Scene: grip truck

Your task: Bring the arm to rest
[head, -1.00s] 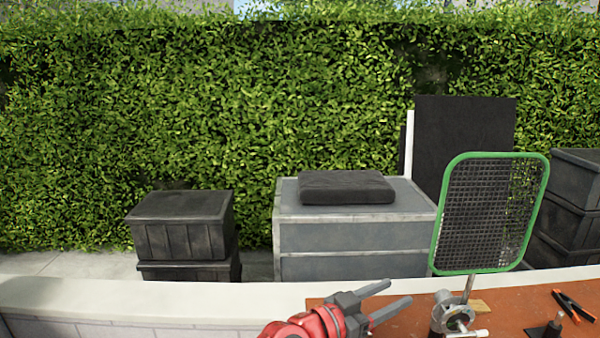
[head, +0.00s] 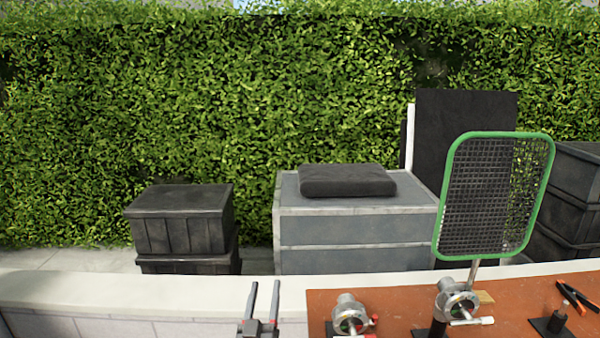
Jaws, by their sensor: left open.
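My left gripper (head: 263,305) shows at the bottom of the head view, left of the orange-brown tabletop (head: 400,300). Its two grey fingers point up and away, spread apart, with nothing between them. It is in front of the pale low wall and touches nothing that I can see. Most of its arm is cut off by the lower edge. My right gripper is out of view.
A green-framed mesh screen (head: 495,195) stands upright on a rod in a metal clamp head (head: 456,302). Another clamp head (head: 350,314) stands left of it. Orange-handled clamps (head: 578,297) lie at the right. The low wall (head: 150,295) runs behind, with black crates (head: 180,220) beyond.

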